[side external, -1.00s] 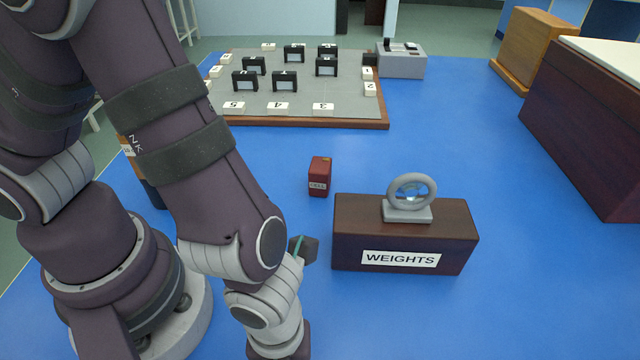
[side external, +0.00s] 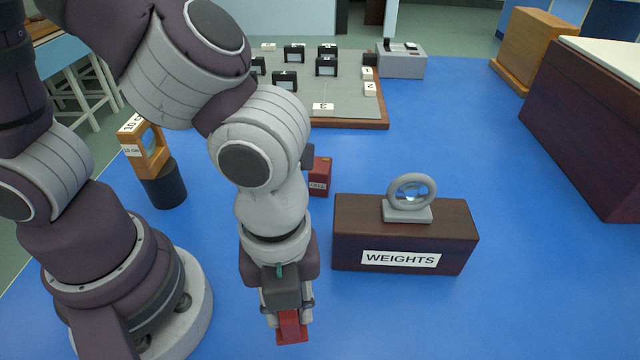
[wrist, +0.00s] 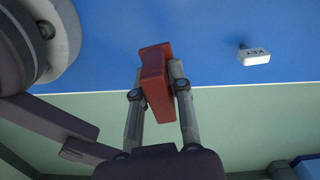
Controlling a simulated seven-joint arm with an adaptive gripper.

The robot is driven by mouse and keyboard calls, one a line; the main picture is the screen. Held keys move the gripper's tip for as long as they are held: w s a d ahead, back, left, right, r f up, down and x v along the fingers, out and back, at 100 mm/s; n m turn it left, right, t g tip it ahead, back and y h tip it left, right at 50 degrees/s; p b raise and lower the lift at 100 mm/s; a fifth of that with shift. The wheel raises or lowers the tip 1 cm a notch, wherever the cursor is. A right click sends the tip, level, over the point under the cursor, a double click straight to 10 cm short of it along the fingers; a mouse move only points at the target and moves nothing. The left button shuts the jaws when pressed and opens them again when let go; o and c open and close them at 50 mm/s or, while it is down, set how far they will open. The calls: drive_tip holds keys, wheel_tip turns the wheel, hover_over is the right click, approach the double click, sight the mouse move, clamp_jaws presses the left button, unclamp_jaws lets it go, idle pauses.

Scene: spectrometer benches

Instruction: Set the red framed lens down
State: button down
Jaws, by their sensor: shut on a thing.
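My gripper (side external: 288,318) points down near the front edge of the blue bench in the side external view. It is shut on a red block-like piece, the red framed lens (side external: 291,332). In the wrist view the red framed lens (wrist: 156,84) sits between the two fingers of my gripper (wrist: 158,92), seen edge-on, so its glass does not show. It appears in front of the bench edge there. I cannot tell whether it touches the bench.
A wooden WEIGHTS box (side external: 350,235) bearing a grey ring lens (side external: 409,192) stands to the right. A small red box (side external: 320,178) is behind my gripper. An orange framed lens (side external: 145,150) stands on a dark cylinder (side external: 165,186). A white KEY tag (wrist: 255,57) lies on the bench.

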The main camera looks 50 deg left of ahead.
drive_tip(key=w+a+f+n, duration=0.3)
drive_tip(key=w+a+n, duration=0.5)
drive_tip(key=a, duration=0.5)
drive_tip(key=a+n, duration=0.2)
drive_tip(key=a, duration=0.2)
drive_tip(key=s+a+f+n, duration=0.1)
drive_tip(key=a+n, duration=0.2)
drive_tip(key=a, duration=0.1)
drive_tip(key=a+n, duration=0.2)
drive_tip(key=a, duration=0.2)
drive_tip(key=shift+s+a+f+n, duration=0.2)
drive_tip(key=shift+s+a+n, duration=0.1)
drive_tip(key=w+a, duration=0.2)
drive_tip(key=w, duration=0.2)
drive_tip(key=w+a+f, duration=0.1)
drive_tip(key=w+a, duration=0.1)
drive_tip(key=w, duration=0.3)
drive_tip(key=w+a, duration=0.2)
drive_tip(key=w, duration=0.2)
drive_tip(key=shift+w+a+f, duration=0.25)
drive_tip(key=shift+w+a, duration=0.1)
drive_tip(key=shift+a, duration=0.05)
drive_tip(key=shift+w+a+f, duration=0.1)
drive_tip(key=shift+w+f, duration=0.05)
drive_tip(key=shift+f, duration=1.6)
drive_tip(key=shift+f, duration=0.1)
drive_tip(key=c, duration=1)
unclamp_jaws()
drive_tip(key=shift+c, duration=0.2)
